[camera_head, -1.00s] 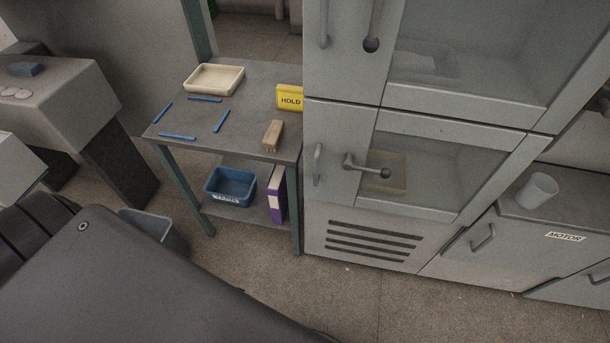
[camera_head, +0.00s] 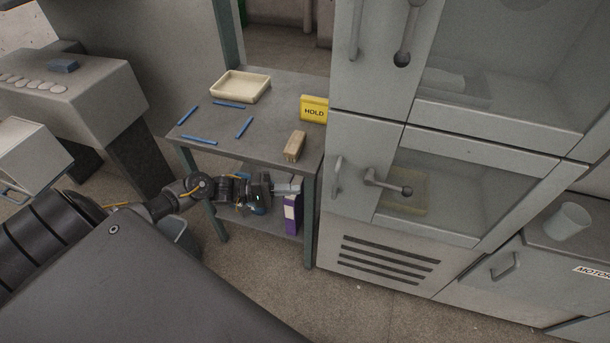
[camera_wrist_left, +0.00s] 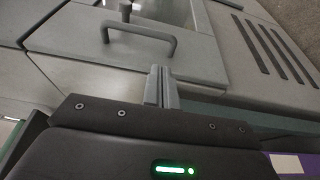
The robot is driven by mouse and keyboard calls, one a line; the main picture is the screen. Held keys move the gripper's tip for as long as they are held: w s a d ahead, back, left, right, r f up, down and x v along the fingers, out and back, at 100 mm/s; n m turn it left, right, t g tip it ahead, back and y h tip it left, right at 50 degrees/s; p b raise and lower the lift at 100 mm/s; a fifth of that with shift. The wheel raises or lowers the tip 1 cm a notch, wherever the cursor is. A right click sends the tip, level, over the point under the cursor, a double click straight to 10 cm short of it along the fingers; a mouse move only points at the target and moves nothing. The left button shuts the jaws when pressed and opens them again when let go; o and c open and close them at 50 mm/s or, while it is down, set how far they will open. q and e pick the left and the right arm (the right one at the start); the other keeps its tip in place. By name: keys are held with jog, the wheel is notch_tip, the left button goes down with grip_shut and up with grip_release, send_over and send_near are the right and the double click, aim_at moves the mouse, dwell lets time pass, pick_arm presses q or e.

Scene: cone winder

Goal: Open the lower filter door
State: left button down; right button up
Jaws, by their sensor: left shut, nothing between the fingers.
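The lower filter door (camera_head: 350,150) is a grey cabinet door with a window, and it looks closed. It carries a bar handle (camera_head: 337,177) on its left side and a lever latch with a dark ball end (camera_head: 407,190) beside it. My left gripper (camera_head: 298,187) is shut and empty, in front of the side table and left of the bar handle, apart from it. In the left wrist view the closed fingers (camera_wrist_left: 161,88) point towards the bar handle (camera_wrist_left: 138,33), with the latch (camera_wrist_left: 125,10) behind it. My right gripper is not in view.
A side table (camera_head: 270,110) holds a cream tray (camera_head: 240,87), blue sticks, a brush (camera_head: 295,146) and a yellow HOLD sign (camera_head: 314,109). A purple binder (camera_head: 292,214) stands on its lower shelf. Slatted vents (camera_head: 390,258) lie below the door. Floor in front is clear.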

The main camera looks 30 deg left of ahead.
pick_arm(q)
jog(key=p+x, duration=0.1)
jog(key=x, duration=0.8)
